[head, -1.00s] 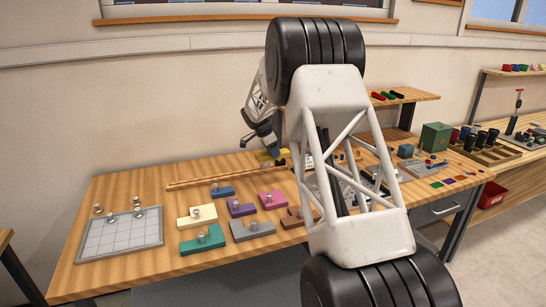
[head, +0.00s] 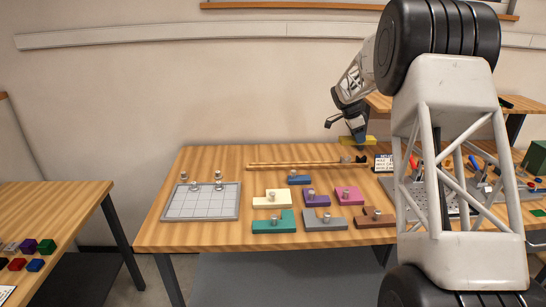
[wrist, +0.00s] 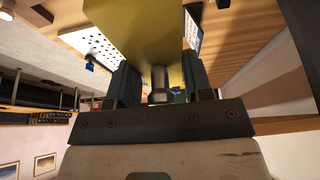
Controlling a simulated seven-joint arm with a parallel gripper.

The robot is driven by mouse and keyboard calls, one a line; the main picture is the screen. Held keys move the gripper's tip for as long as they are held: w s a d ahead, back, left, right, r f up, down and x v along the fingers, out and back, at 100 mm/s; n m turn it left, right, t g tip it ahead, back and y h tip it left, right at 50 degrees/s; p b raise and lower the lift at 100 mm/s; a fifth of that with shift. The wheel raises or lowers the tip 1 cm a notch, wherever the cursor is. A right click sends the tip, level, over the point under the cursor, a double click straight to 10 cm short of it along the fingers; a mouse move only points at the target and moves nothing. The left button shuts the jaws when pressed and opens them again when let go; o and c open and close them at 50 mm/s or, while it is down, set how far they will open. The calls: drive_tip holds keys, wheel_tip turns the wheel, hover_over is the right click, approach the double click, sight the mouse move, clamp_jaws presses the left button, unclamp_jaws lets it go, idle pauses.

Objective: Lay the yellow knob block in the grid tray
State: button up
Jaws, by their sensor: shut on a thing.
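The yellow knob block (wrist: 135,28) is held by its silver knob (wrist: 160,84) between the jaws of my gripper (wrist: 160,90) in the wrist view. In the head view the yellow knob block (head: 371,141) shows beside the fingertips of my gripper (head: 358,140), above the back of the bench near the right end of a wooden rail. The grid tray (head: 191,214) is a flat grey tray with white squares at the bench's left end, well left of my gripper. Two silver knobbed pieces stand at its back part.
Knob blocks in cream (head: 267,204), blue (head: 300,180), purple (head: 317,200), pink (head: 347,196), teal (head: 268,227), grey (head: 318,224) and brown (head: 372,221) lie right of the tray. The wooden rail (head: 300,165) runs behind them. My arm hides part of the bench's right side.

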drive_tip(key=shift+a, duration=0.1)
drive_tip(key=s+a+f+n+t+y, duration=0.1)
drive_tip(key=s+a+f+n, duration=0.15)
drive_tip(key=a, duration=0.95)
drive_tip(key=s+a+f+n+t, duration=0.15)
drive_tip(key=a+n, duration=0.25)
drive_tip(key=a, duration=0.8)
drive_tip(key=s+a+f+n+t+y, duration=0.1)
drive_tip(key=s+a+f+n, duration=0.15)
drive_tip(key=a, duration=0.95)
drive_tip(key=s+a+f+n, duration=0.1)
drive_tip(key=s+a+n, duration=0.2)
drive_tip(key=s+a, duration=0.2)
drive_tip(key=s+a+f+n+y, duration=0.1)
drive_tip(key=s+a, duration=0.5)
drive_tip(key=a, duration=0.6)
drive_tip(key=s+a+f+n+t+y, duration=0.1)
drive_tip(key=s+a+f+n, duration=0.2)
drive_tip(key=a, duration=0.6)
drive_tip(key=shift+s+a+f+n, duration=0.1)
drive_tip(key=shift+s+n, duration=0.4)
drive_tip(key=shift+s, duration=0.1)
drive_tip(key=shift+s+a+f+n, duration=0.1)
drive_tip(key=shift+s+n, duration=0.4)
drive_tip(key=shift+s, duration=0.1)
drive_tip(key=shift+w, duration=0.15)
